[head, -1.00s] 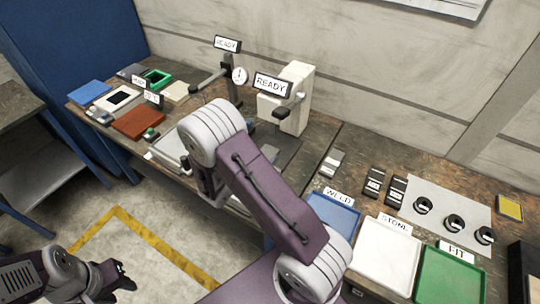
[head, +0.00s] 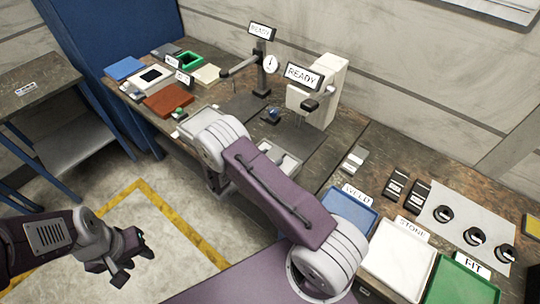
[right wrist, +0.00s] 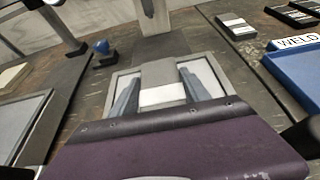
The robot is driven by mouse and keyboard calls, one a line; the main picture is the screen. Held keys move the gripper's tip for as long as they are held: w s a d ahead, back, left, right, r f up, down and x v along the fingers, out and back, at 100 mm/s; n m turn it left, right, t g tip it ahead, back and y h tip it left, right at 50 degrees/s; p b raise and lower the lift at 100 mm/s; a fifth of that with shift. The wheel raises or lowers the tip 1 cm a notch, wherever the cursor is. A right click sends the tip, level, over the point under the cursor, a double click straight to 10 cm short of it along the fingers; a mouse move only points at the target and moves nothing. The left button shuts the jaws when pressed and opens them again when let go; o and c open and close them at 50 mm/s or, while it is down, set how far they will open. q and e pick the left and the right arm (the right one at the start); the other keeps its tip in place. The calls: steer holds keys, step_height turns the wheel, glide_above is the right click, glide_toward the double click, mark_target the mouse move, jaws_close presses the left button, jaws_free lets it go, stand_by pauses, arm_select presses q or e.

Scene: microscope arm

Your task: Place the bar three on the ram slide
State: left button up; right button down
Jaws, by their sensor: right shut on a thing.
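My right gripper (right wrist: 160,92) is shut on a grey bar (right wrist: 160,71) with a pale label band, one finger on each side of it. The bar is over a pale, grey-rimmed tray (right wrist: 207,73); I cannot tell whether it touches it. In the head view the tray (head: 288,165) shows beyond my purple right arm, which hides the right gripper. The white press (head: 322,95) with a READY sign stands just behind; its column also shows in the right wrist view (right wrist: 152,14). My left gripper (head: 128,252) looks open and empty over the floor at lower left.
Another grey bar (head: 355,158) and two black bars (head: 395,183) lie right of the press. Blue WELD (head: 345,213), white STONE (head: 398,265) and green FIT (head: 460,285) trays stand at the front right. A gauge stand (head: 263,65) and a blue knob (head: 272,115) are nearby.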

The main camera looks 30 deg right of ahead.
steer(key=shift+r, duration=0.15)
steer(key=c, duration=0.5)
jaws_free()
steer(key=shift+s+f, duration=0.1)
steer(key=shift+f, duration=0.1)
steer(key=shift+r, duration=0.25)
steer(key=b+v, duration=0.1)
steer(key=v, duration=1.1)
steer(key=shift+s+f, duration=0.1)
steer(key=shift+f, duration=0.05)
